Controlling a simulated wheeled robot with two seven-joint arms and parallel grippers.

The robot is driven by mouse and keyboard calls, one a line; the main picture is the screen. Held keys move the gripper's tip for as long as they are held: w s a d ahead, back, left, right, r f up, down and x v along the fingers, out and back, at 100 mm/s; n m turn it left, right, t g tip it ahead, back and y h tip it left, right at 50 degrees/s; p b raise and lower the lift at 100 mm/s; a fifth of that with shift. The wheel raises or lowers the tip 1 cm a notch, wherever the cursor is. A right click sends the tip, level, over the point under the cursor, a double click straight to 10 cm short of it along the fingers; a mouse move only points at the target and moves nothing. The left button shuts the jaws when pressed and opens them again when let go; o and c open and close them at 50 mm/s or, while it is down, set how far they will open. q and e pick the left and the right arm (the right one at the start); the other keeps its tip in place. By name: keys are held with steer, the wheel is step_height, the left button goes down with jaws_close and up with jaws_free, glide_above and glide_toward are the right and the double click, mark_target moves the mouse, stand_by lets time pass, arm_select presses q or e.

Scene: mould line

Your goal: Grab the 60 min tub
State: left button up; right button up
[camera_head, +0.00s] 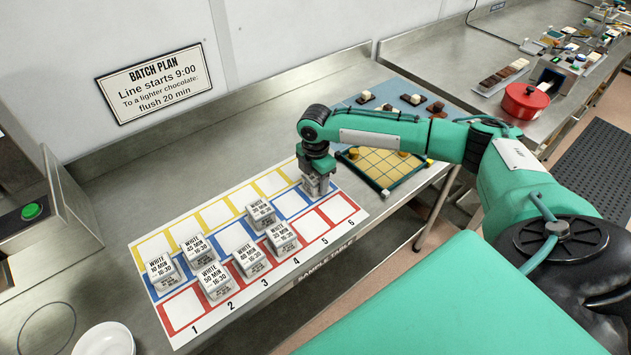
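Several small white tubs with printed tops stand on a board (183,308) of yellow, blue and red squares. The label on one tub (251,262), in the lower middle of the group, seems to read 60 min, but the print is small. My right gripper (317,186) points down over the board's right part, near columns 5 and 6, to the right of and apart from that tub. Something pale shows at its fingers; I cannot tell whether it is a tub or the fingers themselves. My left gripper is out of view.
Other tubs stand close around it: one (281,238) to the right, one (215,284) to the left, one (261,214) behind. A yellow grid board (383,167) lies right of my gripper. A white dish (104,340) is at bottom left. A wall sign (154,82) hangs behind.

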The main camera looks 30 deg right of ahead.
steer(key=c, duration=0.3)
steer(key=shift+r, duration=0.2)
step_height(320, 180, up, 27)
steer(key=p, duration=0.5)
steer(key=shift+f, duration=0.15)
